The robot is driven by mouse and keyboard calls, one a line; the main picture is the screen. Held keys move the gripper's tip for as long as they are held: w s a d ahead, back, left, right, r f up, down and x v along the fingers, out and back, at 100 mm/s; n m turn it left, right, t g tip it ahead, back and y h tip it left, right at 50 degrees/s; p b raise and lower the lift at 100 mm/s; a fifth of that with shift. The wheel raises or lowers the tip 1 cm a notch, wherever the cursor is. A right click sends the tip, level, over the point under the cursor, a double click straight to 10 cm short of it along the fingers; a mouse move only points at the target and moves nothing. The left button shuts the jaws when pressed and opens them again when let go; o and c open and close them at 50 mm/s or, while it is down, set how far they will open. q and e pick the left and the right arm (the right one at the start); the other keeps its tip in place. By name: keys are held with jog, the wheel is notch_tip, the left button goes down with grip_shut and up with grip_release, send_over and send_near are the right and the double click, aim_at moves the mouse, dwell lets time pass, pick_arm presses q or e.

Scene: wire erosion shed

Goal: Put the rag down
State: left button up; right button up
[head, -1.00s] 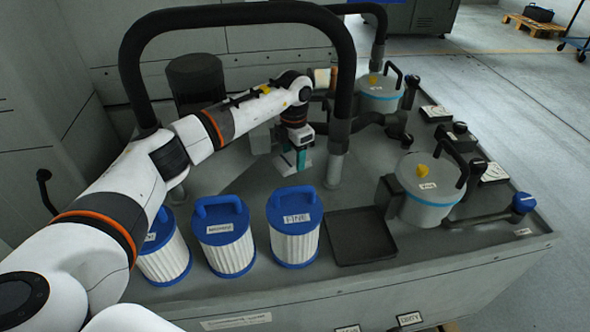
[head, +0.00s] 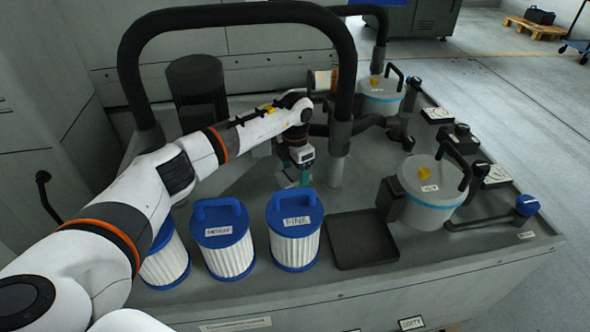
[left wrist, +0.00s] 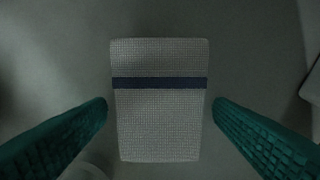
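The rag (left wrist: 160,120) is a light grey woven cloth with a dark blue stripe across it. In the left wrist view it lies in the middle, over a plain grey surface. My left gripper (left wrist: 160,118) is open, with one teal finger on each side of the rag and a visible gap to both. In the head view my left gripper (head: 294,181) points down at the bench top behind the blue-capped filters. I cannot make out the rag there. My right gripper is not in view.
Blue-capped filters (head: 293,228) stand in a row at the front of the grey bench. A black tray (head: 362,240) lies right of them, beside a lidded pot (head: 428,192). A thick black pipe arch (head: 240,15) rises over my left arm.

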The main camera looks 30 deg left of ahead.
aim_at(295, 173)
pick_arm(q)
jog(key=shift+r, duration=0.15)
notch_tip(295, 173, up, 12)
jog(key=p, duration=0.1)
jog(key=shift+p, duration=0.3)
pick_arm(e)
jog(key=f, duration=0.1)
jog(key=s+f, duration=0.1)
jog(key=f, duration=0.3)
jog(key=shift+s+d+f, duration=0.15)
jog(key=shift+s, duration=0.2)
